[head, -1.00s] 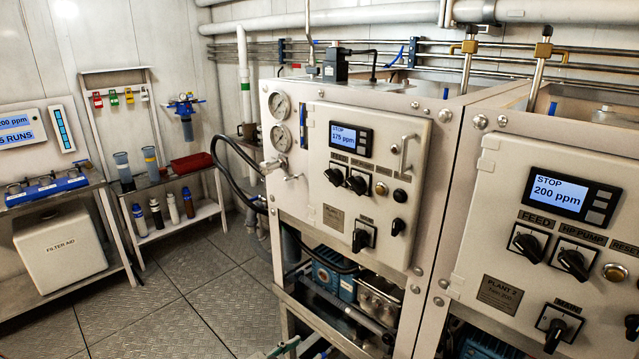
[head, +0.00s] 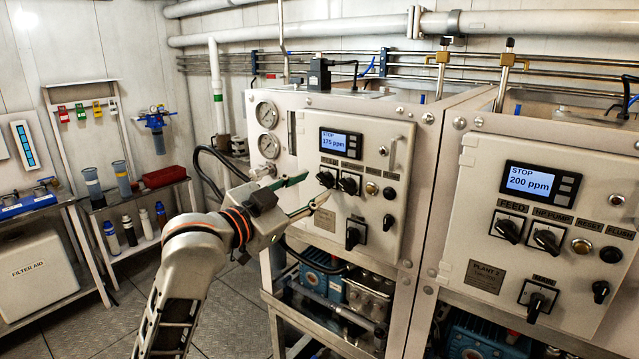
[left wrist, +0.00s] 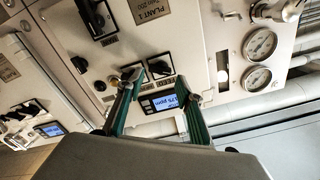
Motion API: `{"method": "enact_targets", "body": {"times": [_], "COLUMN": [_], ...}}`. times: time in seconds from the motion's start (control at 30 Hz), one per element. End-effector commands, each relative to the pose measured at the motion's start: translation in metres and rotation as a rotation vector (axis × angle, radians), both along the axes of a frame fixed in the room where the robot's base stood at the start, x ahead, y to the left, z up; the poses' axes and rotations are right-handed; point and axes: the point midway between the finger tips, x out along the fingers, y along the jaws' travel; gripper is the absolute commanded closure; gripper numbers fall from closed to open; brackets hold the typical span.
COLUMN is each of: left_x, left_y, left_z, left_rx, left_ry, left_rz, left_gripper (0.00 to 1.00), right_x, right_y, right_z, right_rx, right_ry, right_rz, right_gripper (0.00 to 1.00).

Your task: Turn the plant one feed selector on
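The plant one panel (head: 375,215) is pale, with a small display (head: 341,143) reading STOP 175 ppm. Its feed selector (head: 326,178) is a black rotary handle on the left of a pair, beside the HP pump selector (head: 349,183). My left gripper (head: 319,184) is open and empty, in front of the panel, its green-edged fingers near the feed selector. In the left wrist view, the panel appears upside down and the feed selector (left wrist: 160,68) shows between the open fingers (left wrist: 158,82). Contact cannot be told. The right gripper is not in view.
A main switch (head: 355,233) sits below the selectors, and a handle (head: 395,160) stands out at the panel's upper right. Pressure gauges (head: 267,130) are at the left. The plant two panel (head: 540,200), reading STOP 200 ppm, is to the right. Shelves stand at far left.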

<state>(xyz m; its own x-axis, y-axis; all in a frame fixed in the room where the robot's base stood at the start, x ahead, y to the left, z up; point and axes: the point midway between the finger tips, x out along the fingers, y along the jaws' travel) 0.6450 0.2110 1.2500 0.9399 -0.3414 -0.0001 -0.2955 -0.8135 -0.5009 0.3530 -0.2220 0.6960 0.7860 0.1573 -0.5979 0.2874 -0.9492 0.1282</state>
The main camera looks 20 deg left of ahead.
Motion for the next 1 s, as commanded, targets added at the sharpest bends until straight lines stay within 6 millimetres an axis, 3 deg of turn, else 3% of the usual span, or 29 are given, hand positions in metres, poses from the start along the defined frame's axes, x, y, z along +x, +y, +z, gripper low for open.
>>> {"method": "enact_targets", "body": {"times": [0.3,0.63,0.67,0.77,1.0], "left_x": [0.037,0.041,0.041,0.041,0.041], "left_y": [-0.014,-0.015,-0.015,-0.015,-0.015], "left_z": [0.000,-0.001,-0.001,-0.001,-0.001], "left_rx": [-0.002,-0.001,-0.001,-0.001,0.006], "left_ry": [0.000,0.001,0.001,0.000,-0.001], "left_rz": [-0.001,-0.001,-0.001,0.000,0.001], "left_gripper": [0.64,0.64,0.67,0.92,0.93], "right_x": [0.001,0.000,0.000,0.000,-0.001], "right_y": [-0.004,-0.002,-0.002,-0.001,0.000], "right_z": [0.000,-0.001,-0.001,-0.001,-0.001], "right_rx": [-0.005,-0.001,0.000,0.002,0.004], "right_ry": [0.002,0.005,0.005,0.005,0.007], "right_rz": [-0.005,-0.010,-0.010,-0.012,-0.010], "right_gripper": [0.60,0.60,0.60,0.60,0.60]}}
